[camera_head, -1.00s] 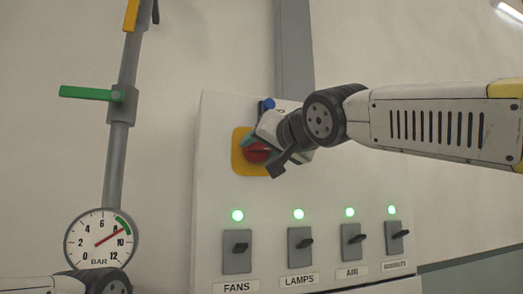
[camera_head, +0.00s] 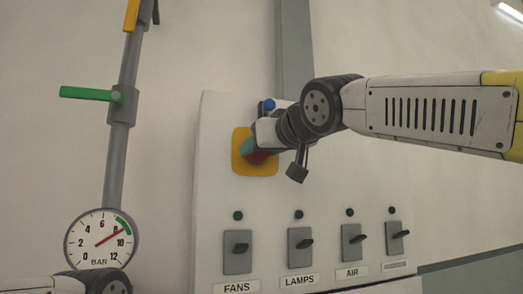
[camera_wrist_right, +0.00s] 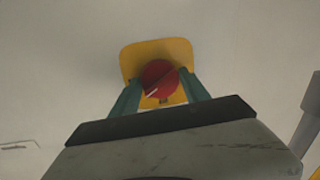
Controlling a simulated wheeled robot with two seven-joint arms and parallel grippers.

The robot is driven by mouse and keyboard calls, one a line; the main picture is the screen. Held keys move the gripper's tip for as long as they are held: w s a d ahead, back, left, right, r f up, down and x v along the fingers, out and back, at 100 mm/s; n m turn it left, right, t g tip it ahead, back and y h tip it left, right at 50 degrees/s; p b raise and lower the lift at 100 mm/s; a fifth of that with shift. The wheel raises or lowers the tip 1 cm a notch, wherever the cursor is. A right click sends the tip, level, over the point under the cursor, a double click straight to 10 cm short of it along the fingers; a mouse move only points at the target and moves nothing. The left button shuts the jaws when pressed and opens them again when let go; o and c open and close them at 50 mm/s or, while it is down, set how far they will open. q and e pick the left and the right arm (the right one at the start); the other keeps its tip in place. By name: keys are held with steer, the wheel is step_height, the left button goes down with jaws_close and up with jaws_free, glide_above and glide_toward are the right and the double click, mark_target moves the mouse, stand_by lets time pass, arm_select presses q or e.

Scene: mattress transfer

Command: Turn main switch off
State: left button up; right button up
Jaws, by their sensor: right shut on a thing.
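The main switch is a red rotary knob (camera_head: 258,157) on a yellow plate (camera_head: 242,163), on the upper part of a white panel box. My right gripper (camera_head: 250,148) is at the knob, its teal fingers shut on it. In the right wrist view the red knob (camera_wrist_right: 160,79) sits between the two teal fingers (camera_wrist_right: 160,97), with the yellow plate (camera_wrist_right: 155,52) behind it. A pale line on the knob runs at a slant. In the head view the gripper hides part of the knob. My left arm shows at the bottom left, but its gripper is out of view.
Below are switches marked FANS (camera_head: 237,251), LAMPS (camera_head: 300,247), AIR (camera_head: 353,244) and one more, each under a dark lamp. A gauge (camera_head: 101,239) and green-handled valve (camera_head: 90,93) are on the left pipe. A blue knob (camera_head: 269,104) sits above the yellow plate.

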steer(key=shift+n, duration=0.5)
steer(key=shift+d, duration=0.1)
steer(key=o, duration=1.3)
steer(key=shift+o, duration=0.2)
steer(key=v, duration=0.7)
steer(key=shift+s, duration=0.4)
steer(key=shift+d, duration=0.15)
